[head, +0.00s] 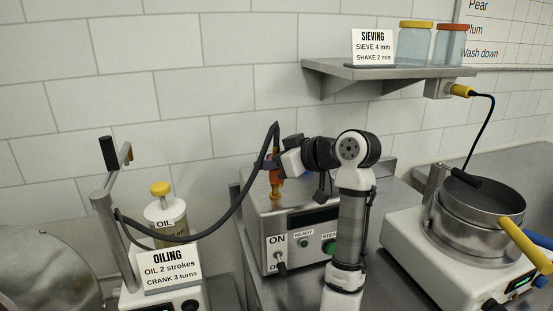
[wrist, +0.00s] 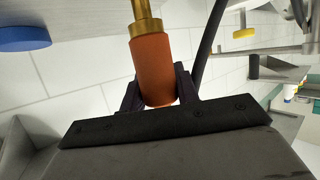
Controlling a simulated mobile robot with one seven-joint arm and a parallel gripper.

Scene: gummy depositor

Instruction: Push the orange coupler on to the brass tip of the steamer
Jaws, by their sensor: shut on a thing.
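The orange coupler (head: 275,180) is upright above the steamer (head: 290,232), at the end of a dark hose (head: 222,222). It fills the middle of the wrist view (wrist: 152,66), where its far end meets a brass piece (wrist: 144,20). The brass tip (head: 275,196) stands on the steamer's top, directly under the coupler and in line with it. I cannot tell how far the coupler sits over the tip. My gripper (wrist: 157,92) is shut on the coupler's near end, one finger on each side; in the head view it is partly hidden.
The hose runs left past an oil bottle (head: 165,222) and the oiling sign (head: 168,267). The sieve machine (head: 470,215) stands to the right. A wall shelf (head: 390,76) with jars is above. A blue round thing (wrist: 22,38) shows in the wrist view.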

